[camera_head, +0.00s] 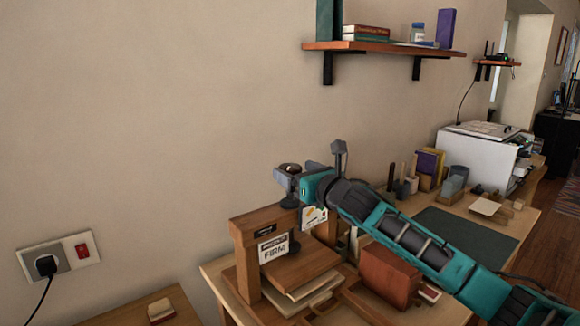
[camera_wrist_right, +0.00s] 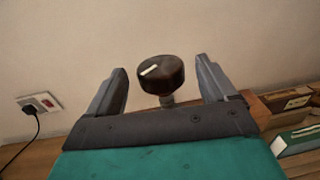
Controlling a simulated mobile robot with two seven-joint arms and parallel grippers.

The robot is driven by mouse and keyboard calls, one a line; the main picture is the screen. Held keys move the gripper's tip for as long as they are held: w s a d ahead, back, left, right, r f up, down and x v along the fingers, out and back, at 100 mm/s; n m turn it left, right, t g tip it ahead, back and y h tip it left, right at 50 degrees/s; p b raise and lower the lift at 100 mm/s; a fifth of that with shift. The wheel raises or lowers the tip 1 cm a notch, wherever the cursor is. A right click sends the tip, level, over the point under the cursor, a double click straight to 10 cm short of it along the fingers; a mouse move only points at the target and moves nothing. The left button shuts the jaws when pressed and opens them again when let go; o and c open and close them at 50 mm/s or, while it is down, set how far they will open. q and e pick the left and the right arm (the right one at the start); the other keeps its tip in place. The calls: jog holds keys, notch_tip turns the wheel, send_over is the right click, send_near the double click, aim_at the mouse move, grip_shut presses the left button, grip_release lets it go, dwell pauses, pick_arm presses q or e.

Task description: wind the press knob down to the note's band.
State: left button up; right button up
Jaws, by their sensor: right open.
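The wooden book press (camera_head: 245,262) stands on the bench, with a note (camera_head: 273,249) reading "FIRM" on its front. The dark round press knob (camera_head: 290,168) sits above the press's top beam. In the right wrist view the knob (camera_wrist_right: 160,76) has a white mark on top and a metal stem below. My right gripper (camera_head: 285,181) is at the knob. Its two fingers (camera_wrist_right: 161,64) stand open on either side of the knob, with a gap on both sides. The note's smaller print and any band on it are too small to read. My left gripper is out of view.
A reddish-brown box (camera_head: 389,275) stands right of the press, below my right arm. A dark green mat (camera_head: 466,236) lies farther right. A wall shelf (camera_head: 385,47) with books hangs above. A wall socket (camera_head: 47,264) with a plug is at the left.

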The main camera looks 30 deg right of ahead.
aim_at(295, 171)
jog(key=shift+w, duration=1.65)
jog(key=shift+c, duration=1)
jog(key=c, duration=0.8)
jog(key=shift+o, duration=0.2)
jog(key=shift+a+m+h+p, duration=0.1)
jog(key=shift+m+h+p, duration=0.3)
jog(key=shift+h, duration=0.2)
